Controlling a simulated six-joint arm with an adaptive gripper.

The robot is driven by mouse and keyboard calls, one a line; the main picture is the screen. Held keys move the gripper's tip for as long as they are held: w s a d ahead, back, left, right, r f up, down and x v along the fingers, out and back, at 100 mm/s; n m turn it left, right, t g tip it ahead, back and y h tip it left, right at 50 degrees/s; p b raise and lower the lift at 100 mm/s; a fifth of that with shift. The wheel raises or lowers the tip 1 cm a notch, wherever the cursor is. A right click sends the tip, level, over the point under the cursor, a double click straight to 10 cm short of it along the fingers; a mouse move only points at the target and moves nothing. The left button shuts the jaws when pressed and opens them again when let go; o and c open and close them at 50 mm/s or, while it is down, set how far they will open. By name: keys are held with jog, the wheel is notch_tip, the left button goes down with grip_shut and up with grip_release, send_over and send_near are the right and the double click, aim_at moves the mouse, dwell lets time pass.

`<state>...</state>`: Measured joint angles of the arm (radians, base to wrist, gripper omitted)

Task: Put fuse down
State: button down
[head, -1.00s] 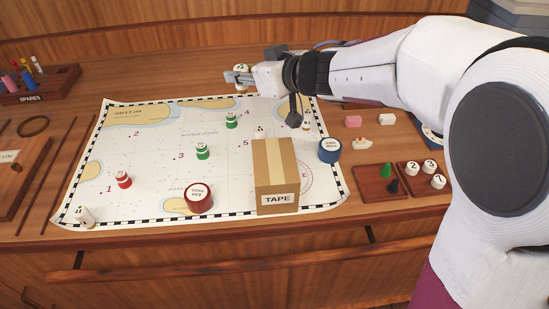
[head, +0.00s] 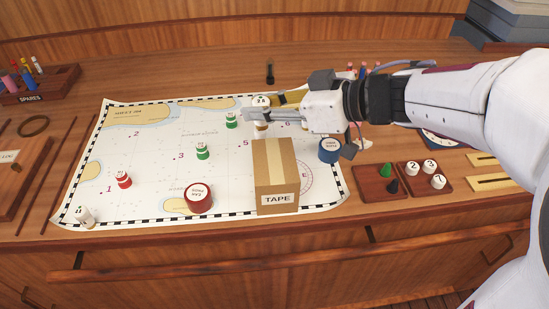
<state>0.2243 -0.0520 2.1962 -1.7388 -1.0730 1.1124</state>
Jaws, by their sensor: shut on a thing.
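My gripper (head: 254,116) is above the upper right part of the chart, behind the tape box. It is shut on a white-topped fuse (head: 261,101), held upright; the fingers cover its middle. Its lower end shows just under the fingers; I cannot tell whether it touches the chart. A green fuse (head: 231,121) stands just left of my gripper, with another green fuse (head: 203,152) nearer the front. A red fuse (head: 124,180) stands at the left, and a white fuse (head: 84,215) at the front left corner.
The cardboard tape box (head: 275,180) stands close in front of my gripper. A red tin (head: 198,198) and a blue tin (head: 330,150) sit on the chart. Small trays (head: 370,193) are at the right and the spares rack (head: 38,86) at the back left. My arm hides the right back.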

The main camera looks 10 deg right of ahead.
dwell(0.4)
send_over(264, 162)
jog(key=shift+f, duration=3.1)
jog(key=shift+f, duration=1.85)
jog(key=shift+f, duration=0.15)
jog(key=c, duration=1.8)
grip_release()
